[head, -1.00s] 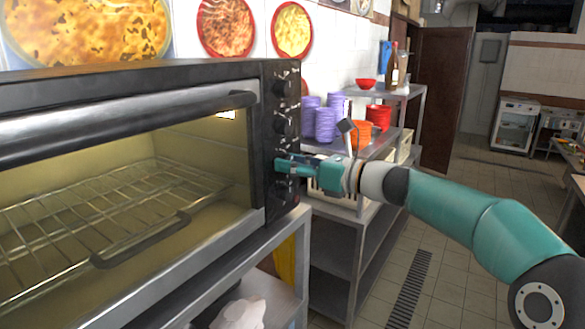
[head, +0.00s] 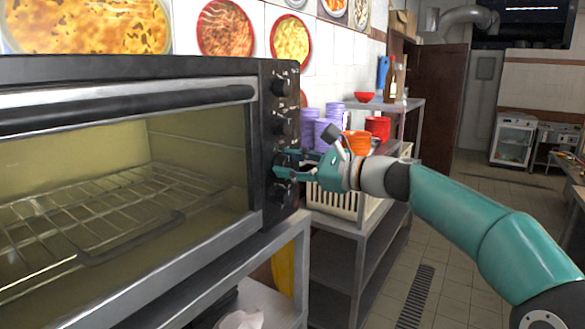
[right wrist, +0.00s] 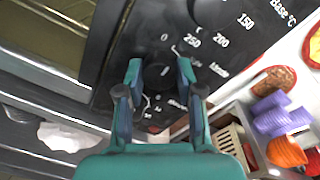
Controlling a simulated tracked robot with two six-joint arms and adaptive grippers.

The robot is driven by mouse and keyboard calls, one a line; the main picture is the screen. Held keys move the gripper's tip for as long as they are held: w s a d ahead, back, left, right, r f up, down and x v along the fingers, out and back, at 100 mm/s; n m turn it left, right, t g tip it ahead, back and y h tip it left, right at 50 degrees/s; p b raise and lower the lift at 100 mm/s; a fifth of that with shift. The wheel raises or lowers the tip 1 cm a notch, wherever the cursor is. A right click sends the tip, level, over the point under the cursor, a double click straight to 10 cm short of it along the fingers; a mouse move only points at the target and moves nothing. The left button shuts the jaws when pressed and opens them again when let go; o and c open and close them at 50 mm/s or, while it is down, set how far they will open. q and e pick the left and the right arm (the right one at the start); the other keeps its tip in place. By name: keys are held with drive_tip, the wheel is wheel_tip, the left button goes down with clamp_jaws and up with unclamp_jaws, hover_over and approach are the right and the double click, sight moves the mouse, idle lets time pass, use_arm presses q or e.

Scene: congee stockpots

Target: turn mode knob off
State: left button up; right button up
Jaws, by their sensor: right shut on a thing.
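The black oven (head: 256,150) fills the left of the head view, with a column of dark knobs on its right-hand panel. My right gripper (head: 281,163) is at one of the lower knobs, its fingers on either side. In the right wrist view the gripper (right wrist: 158,76) is shut on a dark knob (right wrist: 158,70), which lies between its two teal fingertips. The word "Mode" is printed on the panel beside this knob, so it looks like the mode knob. The fingers hide part of it, and its pointer cannot be made out. My left gripper is not in view.
Other knobs sit on the panel, including the top one (head: 280,84). The oven stands on a metal table (head: 262,248). The tiled floor further right is open.

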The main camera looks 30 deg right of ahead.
idle(0.4)
drive_tip(key=o, duration=1.2)
drive_tip(key=shift+c, duration=0.2)
drive_tip(key=shift+d, duration=0.1)
drive_tip(key=v, duration=1.2)
